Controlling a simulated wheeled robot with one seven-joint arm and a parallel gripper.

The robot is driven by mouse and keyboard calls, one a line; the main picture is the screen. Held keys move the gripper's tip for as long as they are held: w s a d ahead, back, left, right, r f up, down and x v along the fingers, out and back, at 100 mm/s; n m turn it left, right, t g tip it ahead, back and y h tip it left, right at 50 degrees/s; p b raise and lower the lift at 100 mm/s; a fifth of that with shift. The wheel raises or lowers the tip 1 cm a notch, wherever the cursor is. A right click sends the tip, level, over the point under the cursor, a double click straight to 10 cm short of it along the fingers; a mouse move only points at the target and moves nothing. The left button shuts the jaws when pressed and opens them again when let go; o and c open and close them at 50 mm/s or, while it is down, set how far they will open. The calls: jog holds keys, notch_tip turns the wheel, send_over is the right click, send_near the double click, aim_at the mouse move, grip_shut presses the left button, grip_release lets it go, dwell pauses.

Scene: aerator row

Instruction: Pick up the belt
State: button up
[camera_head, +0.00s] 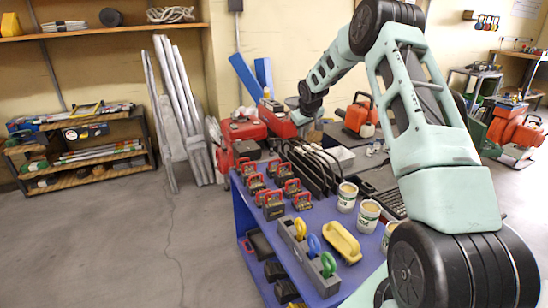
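No thing in view can be surely told as the belt. Several thin black curved strips (312,165) stand in a row at the far middle of the blue table; I cannot tell whether they are belts or a rack. My arm rises from the lower right, bends at the top and reaches down toward the back of the table. Its end, my gripper (301,117), is small and dark, above and beyond the black strips and apart from them. Its fingers are too small to tell open from shut, and I see nothing clearly held.
The blue table (322,236) holds several red-handled black blocks (274,205), a grey holder (303,247) with coloured rings, a yellow-handled item (341,242), white cups (347,197) and a keyboard-like item (390,204). Red machines (241,131) stand behind. The floor at left is clear.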

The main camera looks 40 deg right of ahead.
jog(key=b, duration=0.2)
send_near(302, 152)
jog(key=x, duration=0.2)
jog(key=w+x, duration=0.1)
jog(key=x, duration=0.2)
jog(key=shift+s+d+x, duration=0.1)
jog(key=shift+s+x, duration=0.05)
jog(key=shift+x, duration=0.7)
jog(key=shift+s+d+x, duration=0.1)
jog(key=shift+s+x, duration=0.05)
jog(key=shift+x, duration=0.75)
jog(key=shift+s+x, duration=0.15)
jog(key=shift+x, duration=0.7)
jog(key=shift+f, duration=0.15)
grip_shut()
